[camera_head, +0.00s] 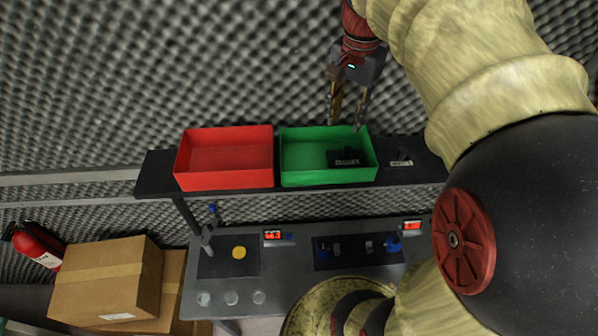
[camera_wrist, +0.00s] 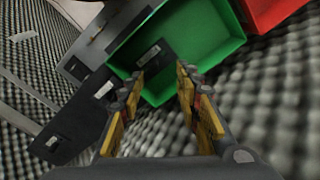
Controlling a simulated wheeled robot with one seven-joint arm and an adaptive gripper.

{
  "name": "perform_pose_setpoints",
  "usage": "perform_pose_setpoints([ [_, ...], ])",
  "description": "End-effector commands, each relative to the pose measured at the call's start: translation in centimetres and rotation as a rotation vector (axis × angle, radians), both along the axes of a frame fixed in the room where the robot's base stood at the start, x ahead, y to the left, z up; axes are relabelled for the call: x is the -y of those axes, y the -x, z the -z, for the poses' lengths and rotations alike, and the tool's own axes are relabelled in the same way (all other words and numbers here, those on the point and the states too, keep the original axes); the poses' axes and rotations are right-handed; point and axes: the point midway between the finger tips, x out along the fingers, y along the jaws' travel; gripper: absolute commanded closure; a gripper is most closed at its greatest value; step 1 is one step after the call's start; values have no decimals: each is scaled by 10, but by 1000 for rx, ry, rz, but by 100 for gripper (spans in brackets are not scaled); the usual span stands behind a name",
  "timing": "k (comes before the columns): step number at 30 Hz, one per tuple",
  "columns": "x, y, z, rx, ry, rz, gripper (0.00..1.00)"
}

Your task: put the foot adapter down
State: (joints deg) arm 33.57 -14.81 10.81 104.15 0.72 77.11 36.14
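A black part with a pale label, which I take to be the foot adapter (camera_head: 346,158), lies in the right half of the green bin (camera_head: 300,180). In the wrist view, a dark labelled part (camera_wrist: 158,54) shows inside the green bin (camera_wrist: 215,45), just beyond my fingertips. My gripper (camera_head: 346,125) points down above the back right of the green bin. Its fingers stand apart, and nothing shows between them in the wrist view (camera_wrist: 160,73). The gripper looks clear of the part, though the exact gap cannot be told.
A red bin (camera_head: 225,181) stands left of the green one on a dark shelf (camera_head: 156,174). Another labelled dark spot (camera_head: 401,161) is on the shelf right of the green bin. A grey workbench (camera_head: 290,287) is below. Cardboard boxes (camera_head: 108,278) and a fire extinguisher (camera_head: 37,243) are lower left.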

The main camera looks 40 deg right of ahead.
Motion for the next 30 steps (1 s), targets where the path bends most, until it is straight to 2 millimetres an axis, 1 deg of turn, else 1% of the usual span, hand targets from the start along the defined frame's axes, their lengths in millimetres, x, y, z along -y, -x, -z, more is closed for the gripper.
perform_pose_setpoints([
  [1,-23,1,-1,26,20,-87,66],
  [2,-36,2,-1,46,35,-146,66],
  [3,-55,4,1,73,56,-237,66],
  [5,-86,9,5,117,92,-386,66],
  [6,-105,14,9,147,116,-485,66],
  [9,-148,29,21,222,177,-723,66],
  [12,-180,44,34,287,231,-922,66],
  [13,-187,48,37,305,246,-970,66],
  [15,-200,56,45,338,272,-1067,66],
  [19,-214,64,53,375,305,-1167,66],
  [23,-217,66,56,382,312,-1193,66],
  [30,-216,66,56,381,311,-1189,66],
])
